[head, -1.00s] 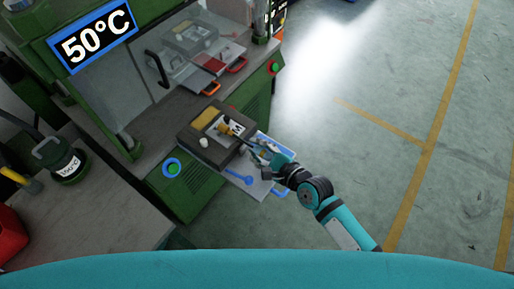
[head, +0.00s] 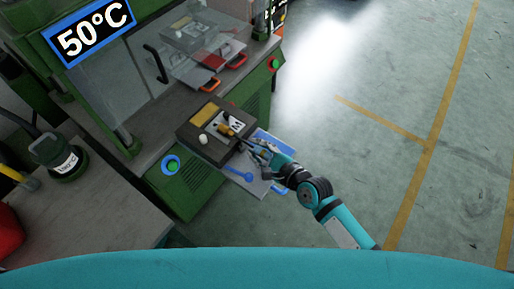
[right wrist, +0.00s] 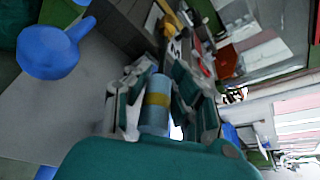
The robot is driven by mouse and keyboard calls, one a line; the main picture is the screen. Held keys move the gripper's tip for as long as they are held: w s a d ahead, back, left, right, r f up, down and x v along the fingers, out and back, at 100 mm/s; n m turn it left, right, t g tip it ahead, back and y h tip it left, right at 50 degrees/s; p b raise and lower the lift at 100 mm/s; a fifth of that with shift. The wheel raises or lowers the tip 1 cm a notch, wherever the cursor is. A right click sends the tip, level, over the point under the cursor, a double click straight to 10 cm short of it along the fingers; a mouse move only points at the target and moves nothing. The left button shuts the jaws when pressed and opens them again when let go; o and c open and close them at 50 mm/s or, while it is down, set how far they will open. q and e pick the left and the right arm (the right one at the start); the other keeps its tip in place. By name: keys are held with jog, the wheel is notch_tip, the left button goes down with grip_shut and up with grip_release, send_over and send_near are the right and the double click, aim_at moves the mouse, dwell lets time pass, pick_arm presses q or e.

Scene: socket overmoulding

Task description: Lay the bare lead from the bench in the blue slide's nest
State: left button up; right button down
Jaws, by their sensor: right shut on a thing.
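The blue slide (head: 250,185) is a pale plate with blue handles, pulled out from the green machine. A dark block (head: 190,132) sits on it, with a pale nest plate lettered M (head: 236,125) in its top. My right gripper (head: 262,152) is at the block's right edge, low over the slide. It is shut on what looks like the lead, a pale blue cylinder with a yellow band (right wrist: 157,103) in the right wrist view. A dark piece with a yellow-brown part (head: 226,130) lies over the nest; I cannot tell whether it is seated. My left gripper is not in view.
A white knob (head: 203,139) stands on the block's near side. A second slide with red handles (head: 207,85) is farther back. The bench (head: 90,205) is at left.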

jog(key=shift+f, duration=0.45)
jog(key=c, duration=1.1)
grip_release()
jog(key=v, duration=1.2)
